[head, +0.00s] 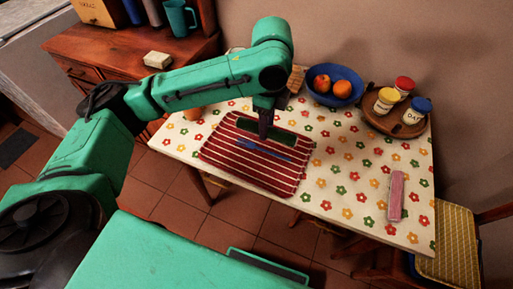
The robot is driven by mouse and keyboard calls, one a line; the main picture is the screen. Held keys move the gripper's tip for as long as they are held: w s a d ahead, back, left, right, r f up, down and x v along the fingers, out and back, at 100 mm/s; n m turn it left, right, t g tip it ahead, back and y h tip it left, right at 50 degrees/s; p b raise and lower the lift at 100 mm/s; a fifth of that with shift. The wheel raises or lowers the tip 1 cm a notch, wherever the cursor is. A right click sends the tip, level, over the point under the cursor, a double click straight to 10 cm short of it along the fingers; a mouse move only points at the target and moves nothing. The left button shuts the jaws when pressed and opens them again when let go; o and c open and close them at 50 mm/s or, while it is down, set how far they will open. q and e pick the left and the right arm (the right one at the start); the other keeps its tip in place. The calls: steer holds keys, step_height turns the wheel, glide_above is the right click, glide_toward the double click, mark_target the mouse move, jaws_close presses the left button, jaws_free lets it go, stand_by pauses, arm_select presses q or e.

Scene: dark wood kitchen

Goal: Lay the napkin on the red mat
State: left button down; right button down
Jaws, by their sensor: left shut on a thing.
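The red mat (222,154) with white stripes lies on the flowered tablecloth, at the table's left part. My left gripper (264,134) reaches down over the mat's far half. It is shut on a flat dark green piece, which looks like the folded napkin (284,140). The gripper hides part of the napkin. I cannot tell whether the napkin touches the mat. A blue strip (258,153) shows on the mat just in front of it. My right gripper is out of view.
A blue bowl (349,92) of fruit and a round wooden tray (407,129) with jars stand at the back right. A pink oblong thing (396,195) lies at the right. A wooden cabinet (78,58) stands at the left. The cloth right of the mat is clear.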

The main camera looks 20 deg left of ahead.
mark_target(264, 161)
arm_select(q)
step_height(264, 161, down, 14)
steer(key=shift+a+r, duration=0.1)
steer(key=shift+r, duration=0.1)
steer(key=shift+w+f, duration=0.1)
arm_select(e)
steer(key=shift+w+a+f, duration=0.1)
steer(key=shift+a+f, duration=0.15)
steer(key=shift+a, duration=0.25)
arm_select(q)
steer(key=shift+f, duration=0.1)
steer(key=c, duration=0.5)
jaws_free()
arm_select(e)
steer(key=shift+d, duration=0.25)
arm_select(q)
step_height(264, 161, up, 12)
steer(key=shift+r, duration=0.2)
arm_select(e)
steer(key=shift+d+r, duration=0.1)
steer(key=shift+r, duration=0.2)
